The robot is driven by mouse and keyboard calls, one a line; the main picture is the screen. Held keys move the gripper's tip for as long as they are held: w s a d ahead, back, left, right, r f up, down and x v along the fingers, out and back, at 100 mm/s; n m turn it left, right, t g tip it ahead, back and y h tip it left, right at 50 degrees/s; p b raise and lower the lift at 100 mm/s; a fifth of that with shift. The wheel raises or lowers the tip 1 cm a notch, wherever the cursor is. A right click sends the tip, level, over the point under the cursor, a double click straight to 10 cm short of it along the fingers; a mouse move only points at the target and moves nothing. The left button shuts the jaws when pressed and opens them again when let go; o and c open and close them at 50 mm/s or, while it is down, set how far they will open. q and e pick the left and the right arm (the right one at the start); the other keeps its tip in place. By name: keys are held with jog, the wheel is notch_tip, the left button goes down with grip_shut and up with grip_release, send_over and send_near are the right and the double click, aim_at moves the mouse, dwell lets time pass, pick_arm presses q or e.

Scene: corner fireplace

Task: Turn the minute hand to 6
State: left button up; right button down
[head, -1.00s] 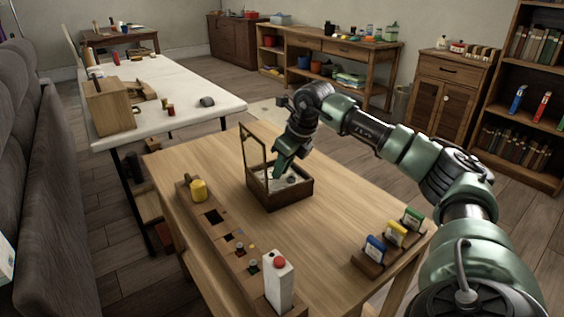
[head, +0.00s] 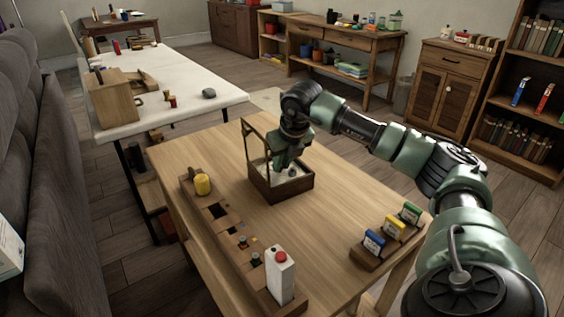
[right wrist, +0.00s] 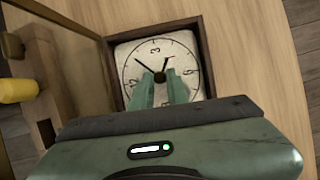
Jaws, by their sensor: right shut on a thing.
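The clock lies face up in an open brown wooden box (head: 284,194), its framed lid standing up at the left. In the right wrist view its pale dial (right wrist: 185,50) has the 3 at the top and the 6 at the right. The longer dark hand, the minute hand (right wrist: 143,66), points to the upper left, short of the 3. A shorter hand (right wrist: 166,63) points up, just right of the 3. My right gripper (right wrist: 161,80) is down in the box, its fingers on either side of the dark knob (right wrist: 160,76) at the dial's centre. My left gripper is not in view.
A wooden block rack (head: 232,245) with a yellow piece (head: 202,184) and a white box with a red button (head: 281,275) stands along the table's left. A rack of coloured cards (head: 388,234) stands at the right. The table between is clear.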

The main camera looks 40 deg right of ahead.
jog(key=c, duration=1.4)
grip_release()
